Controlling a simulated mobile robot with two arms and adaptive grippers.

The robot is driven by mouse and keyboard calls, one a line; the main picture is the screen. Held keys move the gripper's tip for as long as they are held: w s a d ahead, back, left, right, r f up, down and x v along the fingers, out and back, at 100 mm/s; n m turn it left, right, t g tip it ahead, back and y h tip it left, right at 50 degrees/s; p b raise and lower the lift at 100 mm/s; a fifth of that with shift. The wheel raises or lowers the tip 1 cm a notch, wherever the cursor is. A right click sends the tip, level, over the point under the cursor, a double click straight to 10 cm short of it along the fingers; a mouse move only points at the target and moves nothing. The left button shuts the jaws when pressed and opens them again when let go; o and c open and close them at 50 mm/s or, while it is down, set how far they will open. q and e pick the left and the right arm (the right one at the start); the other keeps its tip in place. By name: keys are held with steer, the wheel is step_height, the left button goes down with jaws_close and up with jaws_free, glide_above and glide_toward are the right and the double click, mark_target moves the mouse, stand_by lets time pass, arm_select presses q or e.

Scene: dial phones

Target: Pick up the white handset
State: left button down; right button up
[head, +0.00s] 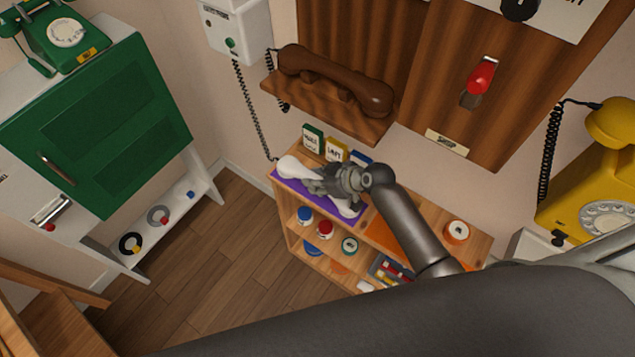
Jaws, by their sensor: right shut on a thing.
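The white handset (292,168) lies along the purple mat (287,187) on top of the small wooden shelf unit. Its two rounded ends show on either side of my right gripper (325,184). My right gripper reaches in from the right and is shut around the handset's middle, hiding most of its grip. I cannot tell whether the handset touches the mat or is slightly raised. A coiled black cord (251,115) hangs from the white wall box (238,30) down towards the handset. My left gripper is not in view.
A brown handset (335,80) rests on a wooden ledge above. A yellow phone (595,180) is at right, a green phone (65,33) on a cabinet at left. Open floor (215,270) lies left of the shelf.

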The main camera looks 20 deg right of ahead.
mark_target(309, 174)
jaws_close()
steer(key=shift+r, duration=0.1)
steer(key=shift+r, duration=0.45)
step_height(309, 174, up, 2)
steer(key=shift+r+b, duration=0.15)
steer(key=shift+b, duration=0.25)
steer(key=s+a+r, duration=0.2)
steer(key=s+r, duration=0.3)
steer(key=s, duration=0.1)
steer(key=s+a+r, duration=0.3)
steer(key=s+r, duration=0.1)
steer(key=s, duration=0.3)
steer(key=shift+a+r+b, duration=0.35)
steer(key=shift+b, duration=0.05)
